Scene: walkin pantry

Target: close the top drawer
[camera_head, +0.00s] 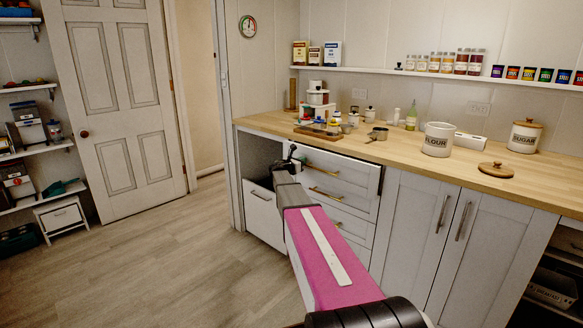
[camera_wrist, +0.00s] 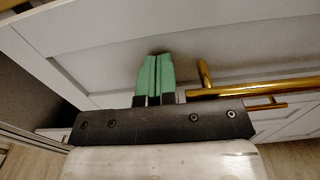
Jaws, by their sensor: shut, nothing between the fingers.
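The top drawer (camera_head: 345,174) is a pale front with a brass handle, just under the wooden countertop in the head view. My gripper (camera_head: 291,152) is at the left end of this front, partly hidden by my arm. In the wrist view the shut green fingers (camera_wrist: 155,76) point at the pale drawer front (camera_wrist: 110,45), left of its brass handle (camera_wrist: 240,91). The tips are at or very near the panel; contact is not certain. Nothing is between the fingers.
More drawers (camera_head: 345,224) lie below, and a dark opening with a pale bin front (camera_head: 265,214) is to the left. Cabinet doors (camera_head: 440,235) stand to the right. The countertop (camera_head: 400,155) holds jars, canisters and a lid. The wooden floor (camera_head: 170,260) at left is clear.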

